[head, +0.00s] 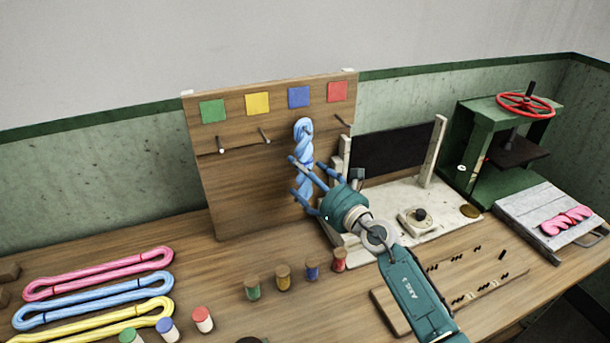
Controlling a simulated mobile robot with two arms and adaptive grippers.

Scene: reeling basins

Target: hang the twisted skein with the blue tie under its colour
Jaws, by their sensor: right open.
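A light blue twisted skein (303,131) is upright against the wooden peg board (235,190), directly under the blue square (299,96). The peg beneath that square is hidden behind the skein, so I cannot tell how its top loop sits on it. I cannot make out a separate tie. My right gripper (302,177) is open, with its teal fingers spread around the lower half of the skein. I cannot tell whether the fingers touch it. My left gripper is not in view.
Bare pegs show under the green (213,111), yellow (258,103) and red (337,91) squares. Small bobbins (283,278) stand before the board. Looped skeins (95,300) lie at left. A pink twisted skein (566,219) lies on a slatted rack beside the green press (480,140).

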